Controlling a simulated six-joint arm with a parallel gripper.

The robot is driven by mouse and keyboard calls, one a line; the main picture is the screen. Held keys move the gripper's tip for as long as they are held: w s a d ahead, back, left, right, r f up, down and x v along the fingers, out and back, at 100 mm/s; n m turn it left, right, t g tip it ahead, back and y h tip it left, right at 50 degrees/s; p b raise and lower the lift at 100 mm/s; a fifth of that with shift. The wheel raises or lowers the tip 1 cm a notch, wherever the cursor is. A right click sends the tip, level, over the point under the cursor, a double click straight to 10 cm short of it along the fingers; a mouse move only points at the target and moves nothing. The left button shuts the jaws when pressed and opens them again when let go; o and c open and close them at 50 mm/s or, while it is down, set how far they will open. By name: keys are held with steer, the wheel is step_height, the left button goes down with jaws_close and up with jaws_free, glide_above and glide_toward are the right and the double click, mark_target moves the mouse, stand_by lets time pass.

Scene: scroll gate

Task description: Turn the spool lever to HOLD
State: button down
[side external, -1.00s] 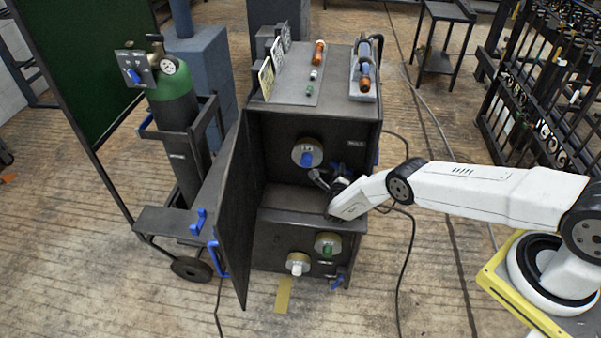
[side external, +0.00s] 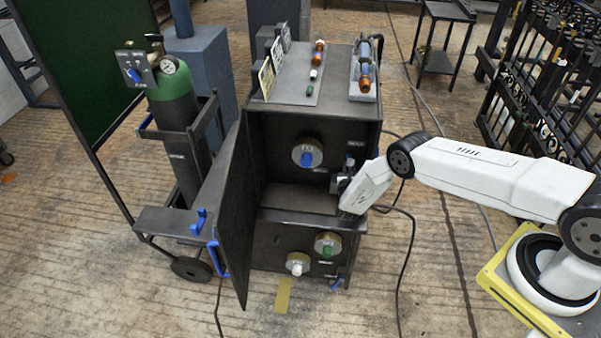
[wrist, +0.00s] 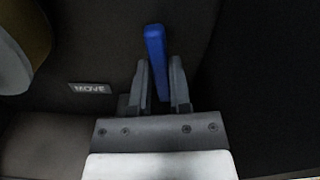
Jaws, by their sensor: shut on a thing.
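The blue spool lever (wrist: 155,50) stands nearly upright between the two dark fingers of my gripper (wrist: 160,75) in the wrist view. The fingers are shut on it, and its top sticks out above them. A label reading MOVE (wrist: 91,88) is on the dark panel to the left of the lever. In the side external view my gripper (side external: 343,180) is inside the open cabinet (side external: 290,190), at its right side. The lever is small and partly hidden there. I cannot read a HOLD label in either view.
The cabinet door (side external: 235,220) stands open on the left. A round dial with a blue knob (side external: 307,158) is left of my gripper, and the green (side external: 327,248) and white (side external: 297,267) knobs are below. Small parts lie on the cabinet top.

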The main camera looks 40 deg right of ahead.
steer(key=shift+s+d+r+m, duration=0.1)
steer(key=shift+s+d+m, duration=0.05)
steer(key=shift+m, duration=0.35)
steer(key=shift+s+d+m, duration=0.1)
steer(key=shift+d+m, duration=0.05)
steer(key=shift+m, duration=0.35)
steer(key=c, duration=0.6)
jaws_free()
steer(key=shift+o, duration=0.2)
steer(key=shift+s, duration=0.15)
step_height(320, 180, up, 7)
steer(key=s+a, duration=0.1)
steer(key=a, duration=0.1)
steer(key=shift+s, duration=0.4)
steer(key=shift+w, duration=0.1)
